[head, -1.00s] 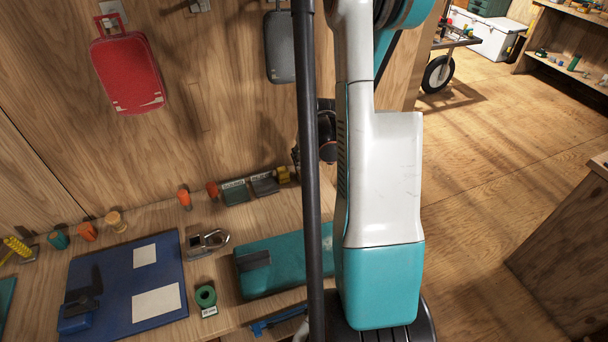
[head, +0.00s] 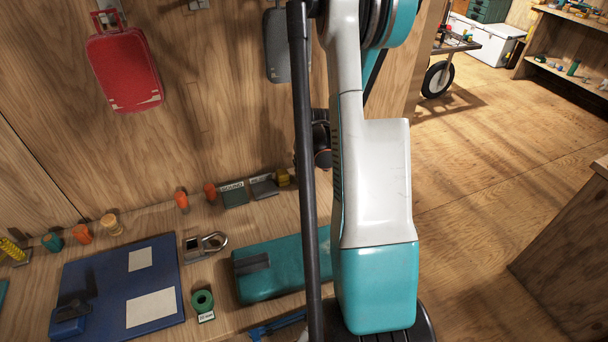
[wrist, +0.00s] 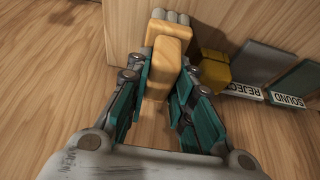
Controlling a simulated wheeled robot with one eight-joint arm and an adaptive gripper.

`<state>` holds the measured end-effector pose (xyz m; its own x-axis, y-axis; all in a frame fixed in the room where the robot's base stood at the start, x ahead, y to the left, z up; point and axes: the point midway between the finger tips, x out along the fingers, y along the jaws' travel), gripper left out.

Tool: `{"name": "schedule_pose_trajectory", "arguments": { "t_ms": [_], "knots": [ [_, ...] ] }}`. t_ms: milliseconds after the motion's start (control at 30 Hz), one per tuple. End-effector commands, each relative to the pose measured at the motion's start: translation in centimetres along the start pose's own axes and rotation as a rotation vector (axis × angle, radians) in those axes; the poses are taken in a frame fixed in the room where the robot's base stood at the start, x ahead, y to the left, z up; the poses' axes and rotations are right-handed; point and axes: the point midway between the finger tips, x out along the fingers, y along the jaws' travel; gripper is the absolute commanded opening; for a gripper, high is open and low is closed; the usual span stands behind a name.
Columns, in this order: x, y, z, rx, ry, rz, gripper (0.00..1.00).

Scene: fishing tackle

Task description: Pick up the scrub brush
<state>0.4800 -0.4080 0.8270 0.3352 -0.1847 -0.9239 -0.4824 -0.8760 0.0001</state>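A tan, block-like object (wrist: 166,52) with rounded grey ends at its top shows in the wrist view; it looks like the scrub brush. It stands close to a wooden panel. My gripper (wrist: 163,62) is open, with its teal-padded fingers on either side of the block's near part. I cannot tell whether either pad touches it. In the head view my arm and a dark post hide the brush and the fingers.
In the head view, a teal case (head: 275,268), a blue board (head: 120,285) and a green roll (head: 202,301) lie on the bench.

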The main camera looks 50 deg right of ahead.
Motion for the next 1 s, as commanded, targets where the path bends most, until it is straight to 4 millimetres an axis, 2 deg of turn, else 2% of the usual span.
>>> {"name": "schedule_pose_trajectory", "arguments": {
  "t_ms": [300,433,800,1000],
  "knots": [
    [0.0,0.0,0.0,0.0,0.0,0.0,0.0],
    [-0.8,0.0,-0.3,0.0,0.0,0.0,0.0],
    [-7.1,0.0,-2.9,0.0,0.0,0.0,0.0],
    [-9.0,0.0,-3.7,0.0,0.0,0.0,0.0]
  ]
}}
